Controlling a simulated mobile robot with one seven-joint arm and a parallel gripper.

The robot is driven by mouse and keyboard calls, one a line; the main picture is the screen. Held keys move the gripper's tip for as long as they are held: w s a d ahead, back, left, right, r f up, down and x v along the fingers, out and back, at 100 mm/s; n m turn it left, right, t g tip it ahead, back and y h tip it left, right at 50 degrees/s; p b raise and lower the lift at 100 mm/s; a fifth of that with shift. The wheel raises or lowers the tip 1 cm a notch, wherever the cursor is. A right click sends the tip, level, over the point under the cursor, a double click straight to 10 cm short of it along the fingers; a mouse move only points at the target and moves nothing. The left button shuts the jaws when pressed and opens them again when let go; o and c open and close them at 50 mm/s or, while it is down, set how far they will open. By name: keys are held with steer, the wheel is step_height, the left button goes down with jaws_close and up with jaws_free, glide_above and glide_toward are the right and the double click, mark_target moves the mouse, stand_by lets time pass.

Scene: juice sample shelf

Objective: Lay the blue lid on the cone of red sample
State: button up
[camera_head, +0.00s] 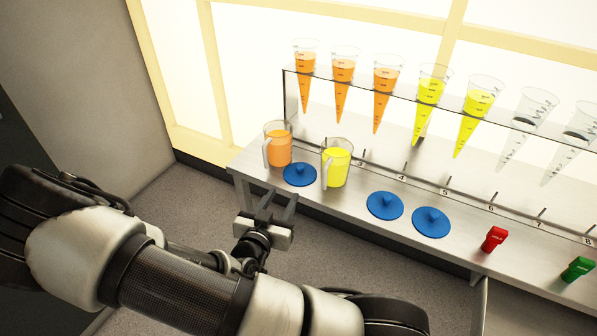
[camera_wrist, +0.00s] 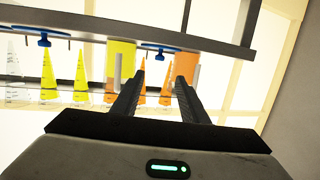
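Three blue lids with knobs lie on the metal counter: one (camera_head: 300,175) between two jugs, and two (camera_head: 385,206) (camera_head: 431,222) together farther right. In the wrist view, which looks upside down, one lid (camera_wrist: 160,48) shows ahead between my fingers and another (camera_wrist: 42,38) at the left. Three orange-filled cones (camera_head: 305,70) (camera_head: 343,75) (camera_head: 384,80) hang at the rack's left end; no clearly red liquid shows. My gripper (camera_head: 274,203) is open and empty at the counter's front left, short of the nearest lid. Its parted fingers show in the wrist view (camera_wrist: 161,76).
An orange jug (camera_head: 279,145) and a yellow jug (camera_head: 336,163) flank the nearest lid. Two yellow cones (camera_head: 430,95) (camera_head: 478,105) and two empty cones (camera_head: 525,120) (camera_head: 573,135) hang farther right. A red item (camera_head: 494,239) and green item (camera_head: 577,269) stand at the counter's front right.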

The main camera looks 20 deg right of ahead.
steer(key=b, duration=0.2)
glide_toward(300, 167)
steer(key=x, duration=0.4)
steer(key=shift+w+d+f, duration=0.1)
steer(key=shift+w+f, duration=0.1)
steer(key=shift+f, duration=0.05)
steer(key=shift+b+x, duration=0.55)
steer(key=shift+x, duration=2.45)
steer(key=shift+r, duration=0.2)
steer(key=shift+c, duration=0.4)
jaws_close()
